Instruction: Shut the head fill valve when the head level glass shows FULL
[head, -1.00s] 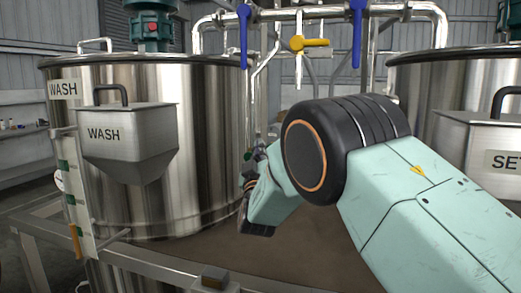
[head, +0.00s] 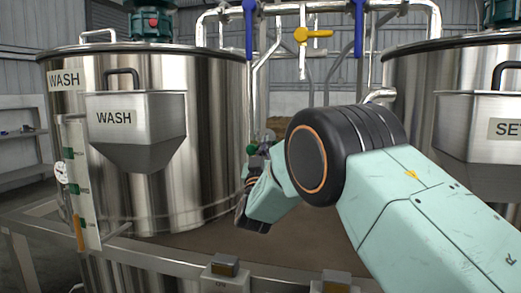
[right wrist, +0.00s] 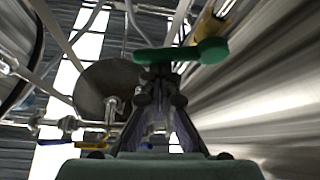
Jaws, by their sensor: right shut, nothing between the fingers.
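My right gripper (head: 264,142) is shut and empty between the two tanks, in front of the pipework. A green handle (head: 251,150) shows beside its fingertips. In the right wrist view, the shut fingers (right wrist: 160,84) point at this green handle (right wrist: 182,52), which lies across just beyond the tips; I cannot tell if they touch. A level glass (head: 75,185) with green marks stands at the left of the WASH tank (head: 210,140); its reading is too small to tell. No label shows which valve is the head fill valve. My left gripper is not in view.
Overhead pipes carry a left blue handle (head: 249,28), a yellow handle (head: 313,34) and a right blue handle (head: 358,28). The WASH hopper (head: 137,140) is left, the SET-labelled hopper (head: 480,145) right. A small box (head: 224,268) sits on the front rail.

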